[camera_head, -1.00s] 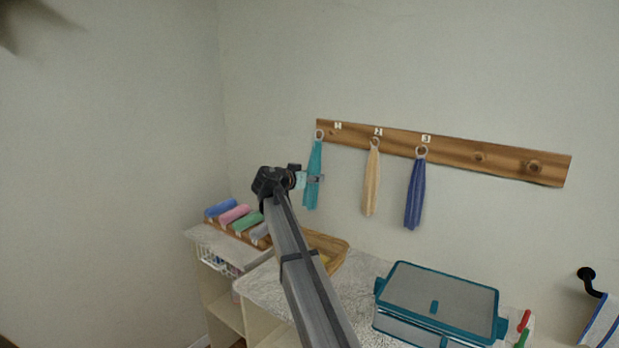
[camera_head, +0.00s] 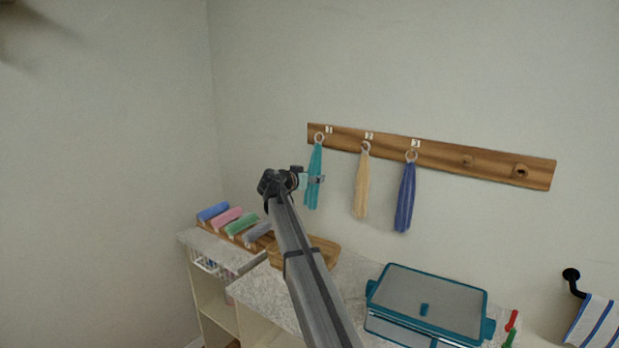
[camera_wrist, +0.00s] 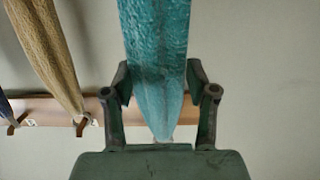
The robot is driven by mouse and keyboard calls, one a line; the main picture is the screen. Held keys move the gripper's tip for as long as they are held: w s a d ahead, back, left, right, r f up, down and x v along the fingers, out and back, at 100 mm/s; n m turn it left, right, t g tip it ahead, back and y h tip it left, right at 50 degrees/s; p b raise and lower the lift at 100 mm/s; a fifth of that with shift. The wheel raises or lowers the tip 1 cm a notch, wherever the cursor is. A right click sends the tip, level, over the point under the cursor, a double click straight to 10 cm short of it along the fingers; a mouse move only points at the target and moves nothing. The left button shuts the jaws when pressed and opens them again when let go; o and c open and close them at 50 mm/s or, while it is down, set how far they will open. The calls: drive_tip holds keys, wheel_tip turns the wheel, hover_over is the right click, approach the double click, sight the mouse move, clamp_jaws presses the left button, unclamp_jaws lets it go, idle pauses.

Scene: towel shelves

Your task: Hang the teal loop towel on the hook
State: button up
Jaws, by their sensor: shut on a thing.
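The teal loop towel (camera_head: 314,190) hangs straight down from a pale ring (camera_head: 319,138) at the left end of the wooden hook board (camera_head: 450,158). My gripper (camera_head: 316,179) is shut on the towel partway down its length. The ring overlaps the board near label 1 (camera_head: 328,129). I cannot tell whether it is around a hook or in front of it.
A beige towel (camera_head: 361,185) and a blue towel (camera_head: 406,198) hang to the right by labels 2 and 3. Two pegs further right are bare. Below are a teal-rimmed box (camera_head: 425,300), a wooden tray (camera_head: 325,250) and several rolled towels (camera_head: 228,217).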

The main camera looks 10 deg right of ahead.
drive_tip(key=shift+r+p+x, duration=0.25)
drive_tip(key=shift+p+x, duration=0.35)
drive_tip(key=shift+x, duration=0.6)
drive_tip(key=shift+w+d+f+b, duration=0.15)
drive_tip(key=shift+f+b, duration=0.2)
drive_tip(key=shift+b, duration=0.2)
drive_tip(key=shift+w+d+f+b, duration=0.25)
drive_tip(key=shift+f+b, duration=0.05)
drive_tip(key=shift+b, duration=0.65)
drive_tip(key=o, duration=1.3)
